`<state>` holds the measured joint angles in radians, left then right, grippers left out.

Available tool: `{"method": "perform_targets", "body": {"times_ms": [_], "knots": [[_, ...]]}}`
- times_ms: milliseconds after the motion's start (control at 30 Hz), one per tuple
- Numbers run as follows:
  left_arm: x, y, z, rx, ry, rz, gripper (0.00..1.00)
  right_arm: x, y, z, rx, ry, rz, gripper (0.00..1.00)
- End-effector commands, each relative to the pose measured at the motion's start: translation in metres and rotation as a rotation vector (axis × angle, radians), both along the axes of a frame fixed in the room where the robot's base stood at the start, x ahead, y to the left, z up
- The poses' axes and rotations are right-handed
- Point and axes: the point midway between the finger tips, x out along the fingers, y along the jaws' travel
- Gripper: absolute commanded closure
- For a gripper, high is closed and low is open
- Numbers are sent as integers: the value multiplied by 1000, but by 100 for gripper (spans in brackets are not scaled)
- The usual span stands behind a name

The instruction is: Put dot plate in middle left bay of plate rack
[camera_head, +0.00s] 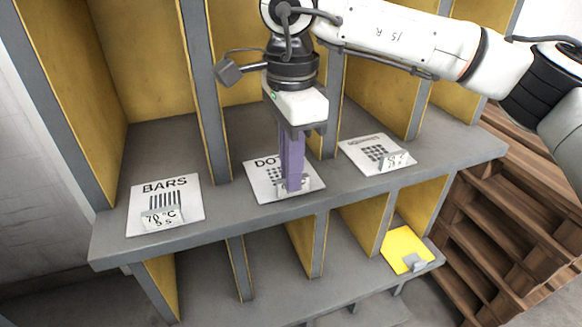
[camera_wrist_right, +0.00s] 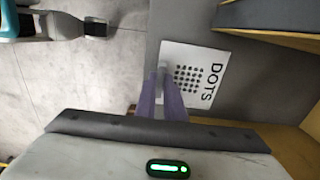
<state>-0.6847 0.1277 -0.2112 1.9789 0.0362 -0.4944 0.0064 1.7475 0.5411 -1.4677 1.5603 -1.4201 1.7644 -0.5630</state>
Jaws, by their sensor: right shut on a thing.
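The dot plate (camera_head: 258,183) is a white square with a dot grid and the word DOTS. It lies on or just above the front of the grey upper shelf, between the BARS plate and a third plate. It also shows in the right wrist view (camera_wrist_right: 208,62). My right gripper (camera_head: 293,186) comes down from above, its purple fingers shut on the small tab at the plate's front edge. The fingers hide part of the plate and its lettering. The plate rack (camera_head: 225,208) is grey with yellow-sided bays in an upper and a lower row. My left gripper is not seen.
The BARS plate (camera_head: 182,190) lies at the left of the shelf. A white plate with a grid of squares (camera_head: 366,148) lies at the right. A yellow plate (camera_head: 404,240) sits in the lower right bay. Grey dividers separate the bays. Wooden shelving (camera_head: 490,245) stands at the right.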

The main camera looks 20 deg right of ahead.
Motion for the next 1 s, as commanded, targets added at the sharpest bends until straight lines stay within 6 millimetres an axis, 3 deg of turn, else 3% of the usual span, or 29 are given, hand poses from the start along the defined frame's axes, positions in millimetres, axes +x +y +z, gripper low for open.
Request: {"method": "perform_targets", "body": {"times_ms": [200, 233, 333, 700, 867, 1000], "knots": [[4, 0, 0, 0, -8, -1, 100, 0, 0, -3, 1, -1, 0, 100], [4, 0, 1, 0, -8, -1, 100, 0, 0, -2, 0, 0, 0, 88], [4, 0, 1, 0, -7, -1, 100, 0, 0, -2, 0, 0, 0, 72], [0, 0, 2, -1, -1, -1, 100, 0, 0, 4, 0, -2, 0, 72], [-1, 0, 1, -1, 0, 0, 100, 1, 1, 28, 2, -4, 1, 72], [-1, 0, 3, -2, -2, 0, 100, 1, 1, 60, 2, -4, 0, 72]]}}
